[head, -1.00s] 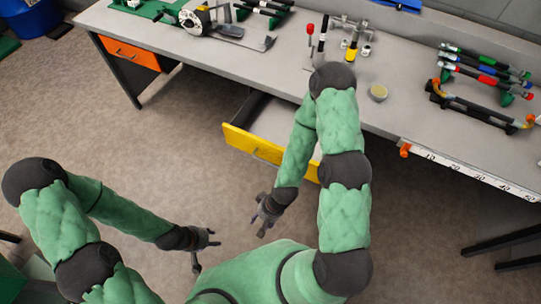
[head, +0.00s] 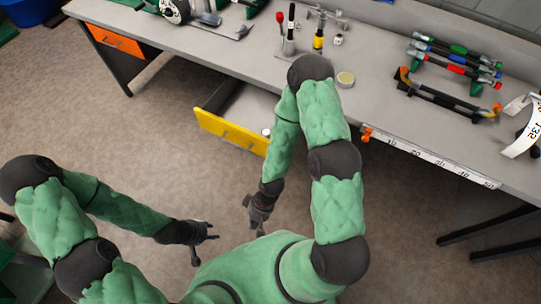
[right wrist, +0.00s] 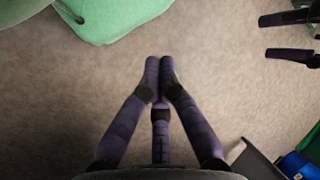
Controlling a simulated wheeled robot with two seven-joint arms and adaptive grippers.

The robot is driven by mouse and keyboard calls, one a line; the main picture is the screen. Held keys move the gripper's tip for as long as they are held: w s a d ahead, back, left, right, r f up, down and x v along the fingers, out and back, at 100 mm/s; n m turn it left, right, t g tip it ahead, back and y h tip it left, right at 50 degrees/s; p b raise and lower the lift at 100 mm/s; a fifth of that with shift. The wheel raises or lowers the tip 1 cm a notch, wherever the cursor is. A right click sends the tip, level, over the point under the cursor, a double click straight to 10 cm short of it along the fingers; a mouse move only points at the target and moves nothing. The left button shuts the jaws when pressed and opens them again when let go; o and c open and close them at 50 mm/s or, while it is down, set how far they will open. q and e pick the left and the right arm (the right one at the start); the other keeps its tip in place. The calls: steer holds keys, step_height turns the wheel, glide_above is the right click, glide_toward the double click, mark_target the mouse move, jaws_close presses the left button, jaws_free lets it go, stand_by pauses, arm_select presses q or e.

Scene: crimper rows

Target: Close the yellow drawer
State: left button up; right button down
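The yellow drawer (head: 230,131) is pulled out from under the grey workbench, at the centre of the head view. Its yellow front with a handle faces me, and its grey inside shows. A small pale object (head: 266,131) shows near its right end, partly behind my right arm, which also hides the drawer's right part. My left gripper (head: 206,248) is open and empty, further left over the floor.
The workbench (head: 378,118) carries tools, a small round tin (head: 345,79) and a rack of coloured-handled tools (head: 455,65). A ruler strip (head: 430,160) runs along its front edge. An orange drawer (head: 115,41) is shut at the left. The floor before the yellow drawer is clear.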

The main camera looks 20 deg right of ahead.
steer(key=s+d+r+n+g+h+p, duration=0.4)
steer(key=r+n+h+p, duration=0.35)
steer(key=n, duration=0.65)
steer(key=w+r+n+t+h+p, duration=0.2)
steer(key=w+r+n+t+p, duration=0.1)
steer(key=w+n+t, duration=0.4)
steer(key=w+r+n+t+h+p, duration=0.3)
steer(key=w+r+t, duration=0.15)
steer(key=w, duration=0.45)
steer(key=w+d+r+b+x, duration=0.1)
steer(key=r+x, duration=0.1)
steer(key=x, duration=1.2)
steer(key=shift+w, duration=0.35)
steer(key=shift+t+b, duration=0.25)
steer(key=shift+b, duration=0.05)
